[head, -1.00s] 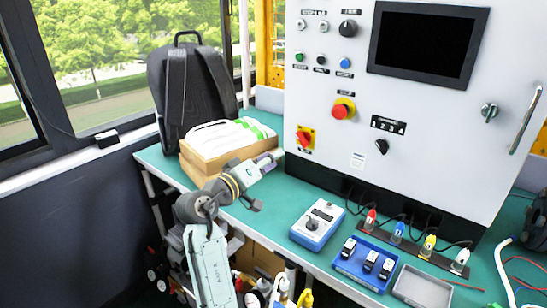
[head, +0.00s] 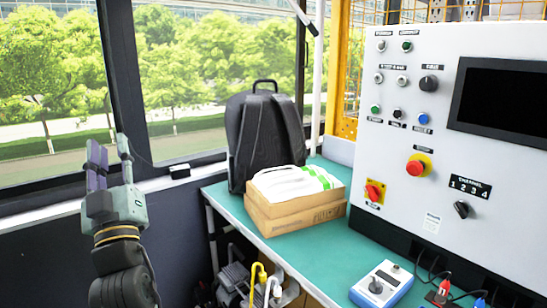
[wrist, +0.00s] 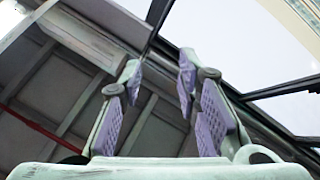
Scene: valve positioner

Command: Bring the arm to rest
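My gripper (head: 108,160) is raised at the left of the head view, in front of the window and away from the table. Its fingers point up and stand apart with nothing between them. In the wrist view my gripper (wrist: 163,100) shows two fingers with purple ridged pads, a clear gap between them. Behind them are a grey ceiling or wall structure and bright window panes. Only the last part of my arm shows; the rest is below the picture.
The green table (head: 300,258) holds a cardboard box (head: 290,215) with a white bundle, a black backpack (head: 265,135) and a blue device (head: 381,285). A grey control panel (head: 400,190) stands at the right. The space around my gripper is clear.

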